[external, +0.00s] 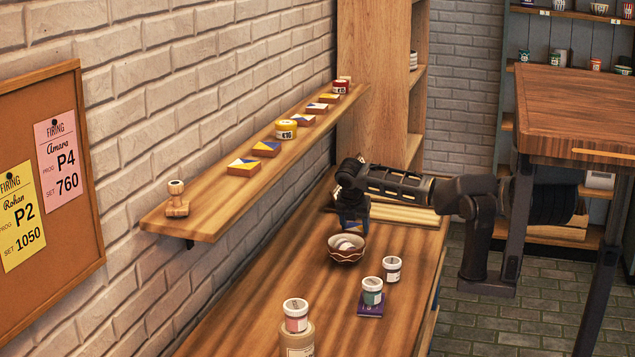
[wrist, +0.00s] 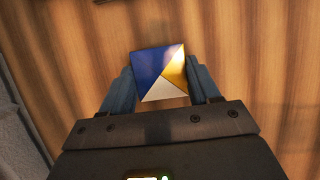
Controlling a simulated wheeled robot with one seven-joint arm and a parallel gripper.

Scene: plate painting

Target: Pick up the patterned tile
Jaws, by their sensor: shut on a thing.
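A patterned tile (wrist: 160,73) in blue, yellow and white triangles is between the two fingers of my gripper (wrist: 161,88) in the wrist view. The fingers press on its left and right sides. In the external view my gripper (external: 351,222) points down over the wooden counter (external: 270,285), just behind a brown bowl. The tile is mostly hidden there by the fingers. Whether it touches the counter I cannot tell.
The brown patterned bowl (external: 346,254) stands close in front of my gripper and holds something pale. Several lidded jars (external: 392,269) stand nearer the front. The wall shelf (external: 209,215) overhangs the counter at left, with a stamp (external: 177,200) and small jars on it.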

